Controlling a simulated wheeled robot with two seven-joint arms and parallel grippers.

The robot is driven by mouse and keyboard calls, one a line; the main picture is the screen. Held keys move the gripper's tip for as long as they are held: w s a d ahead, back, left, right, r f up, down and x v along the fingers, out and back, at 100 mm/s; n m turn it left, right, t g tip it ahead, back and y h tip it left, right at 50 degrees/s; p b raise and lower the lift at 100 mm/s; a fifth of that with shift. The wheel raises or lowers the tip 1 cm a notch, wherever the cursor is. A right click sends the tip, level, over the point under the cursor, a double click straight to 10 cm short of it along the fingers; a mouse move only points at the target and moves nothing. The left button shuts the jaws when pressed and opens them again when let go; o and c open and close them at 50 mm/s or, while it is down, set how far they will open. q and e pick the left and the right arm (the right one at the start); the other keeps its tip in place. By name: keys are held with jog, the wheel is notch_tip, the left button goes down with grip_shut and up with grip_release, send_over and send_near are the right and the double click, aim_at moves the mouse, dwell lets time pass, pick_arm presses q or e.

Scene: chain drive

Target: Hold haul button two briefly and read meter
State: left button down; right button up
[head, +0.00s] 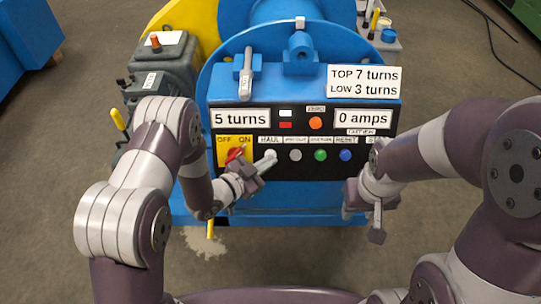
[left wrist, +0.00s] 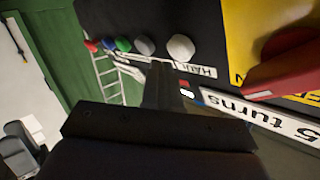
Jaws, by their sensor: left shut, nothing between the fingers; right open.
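The black control panel (head: 300,168) carries a row of buttons. The white button under the HAUL label (head: 270,139) is partly covered by my left gripper (head: 271,158) in the head view. In the left wrist view the white button (left wrist: 180,47) shows just beyond my left fingertips (left wrist: 163,66); I cannot tell whether they touch it. My left gripper is shut and empty. The amps meter (head: 362,119) reads 0 amps; the turns display (head: 240,118) reads 5 turns. My right gripper (head: 376,228) is open, hanging in front of the panel's right end.
Grey (head: 295,155), green (head: 320,155) and blue (head: 345,155) buttons sit right of the white one. A red OFF/ON switch (head: 235,155) on a yellow plate is close left. An orange button (head: 316,123) is above. A sign (head: 365,82) reads TOP 7 turns, LOW 3 turns.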

pick_arm(q)
jog(key=shift+w+f, duration=0.15)
jog(key=shift+w, duration=0.15)
jog(key=shift+w+f+b, duration=0.2)
jog(key=shift+w+b, duration=0.25)
dwell(0.7)
jog(key=shift+r, duration=0.1)
dwell(2.2)
jog(key=shift+s+r+p, duration=0.3)
jog(key=shift+s+p, duration=0.25)
jog(key=shift+s, duration=0.25)
jog(key=s+p, duration=0.1)
jog(key=s+r, duration=0.1)
jog(key=s, duration=0.1)
jog(key=s+r+p, duration=0.1)
jog(key=shift+s+r+p, duration=0.1)
jog(key=shift+s+p, duration=0.15)
jog(key=shift+p, duration=0.05)
